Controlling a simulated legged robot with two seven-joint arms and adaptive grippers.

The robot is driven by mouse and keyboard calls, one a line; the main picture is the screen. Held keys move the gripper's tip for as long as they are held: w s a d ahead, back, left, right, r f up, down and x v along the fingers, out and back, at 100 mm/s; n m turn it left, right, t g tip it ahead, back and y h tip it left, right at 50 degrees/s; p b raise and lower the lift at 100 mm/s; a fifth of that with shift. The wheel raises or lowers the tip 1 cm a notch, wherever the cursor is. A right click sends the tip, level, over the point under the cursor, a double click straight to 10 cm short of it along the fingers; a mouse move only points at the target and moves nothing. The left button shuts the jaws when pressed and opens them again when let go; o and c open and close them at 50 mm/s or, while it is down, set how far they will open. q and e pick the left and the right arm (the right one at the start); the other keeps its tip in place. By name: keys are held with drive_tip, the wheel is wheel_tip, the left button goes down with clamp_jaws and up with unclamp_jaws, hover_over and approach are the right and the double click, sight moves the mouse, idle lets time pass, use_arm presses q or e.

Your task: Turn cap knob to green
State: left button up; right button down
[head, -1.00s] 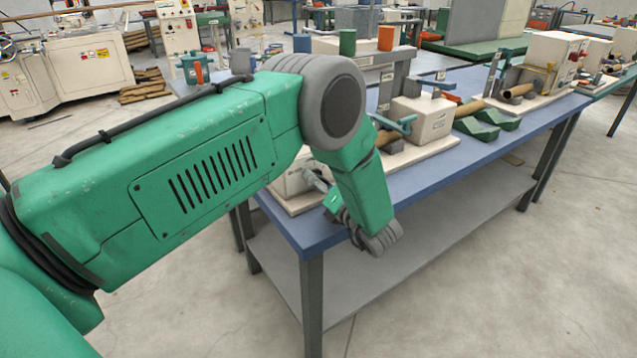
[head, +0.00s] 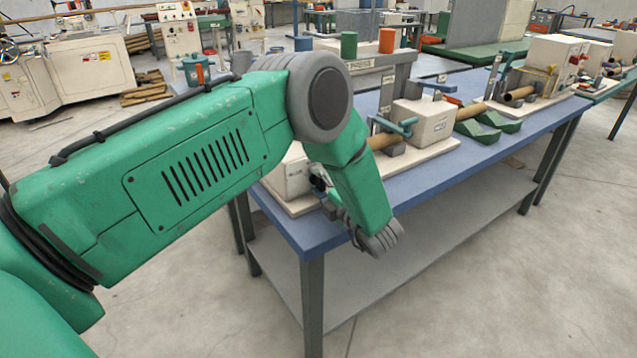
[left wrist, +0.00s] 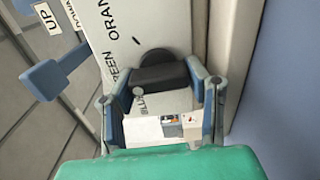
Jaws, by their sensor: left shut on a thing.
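The cap knob (left wrist: 160,76) is a black round knob with a thick bar across it, on a white box in the left wrist view. The box (left wrist: 130,30) carries the printed words "ORAN...", "...REEN" and "BLU...", partly cut off or covered. The left gripper (left wrist: 165,92) has its blue-grey fingers on either side of the bar and is shut on it. In the head view the white box (head: 288,176) stands at the near left of the table, and my arm mostly hides the gripper. The right gripper is out of view.
The blue table (head: 425,178) also holds a white motor box (head: 425,117), green wedges (head: 480,132), and a frame with a teal spool (head: 349,45) and an orange spool (head: 387,40). A blue lever (left wrist: 55,72) with UP and DOWN labels is left of the knob.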

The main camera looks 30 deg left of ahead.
use_arm(q)
drive_tip(key=shift+d+f+m, duration=0.2)
drive_tip(key=shift+m, duration=0.2)
drive_tip(key=o, duration=1.2)
drive_tip(key=shift+d, duration=0.1)
drive_tip(key=v, duration=1.2)
drive_tip(key=shift+w, duration=0.1)
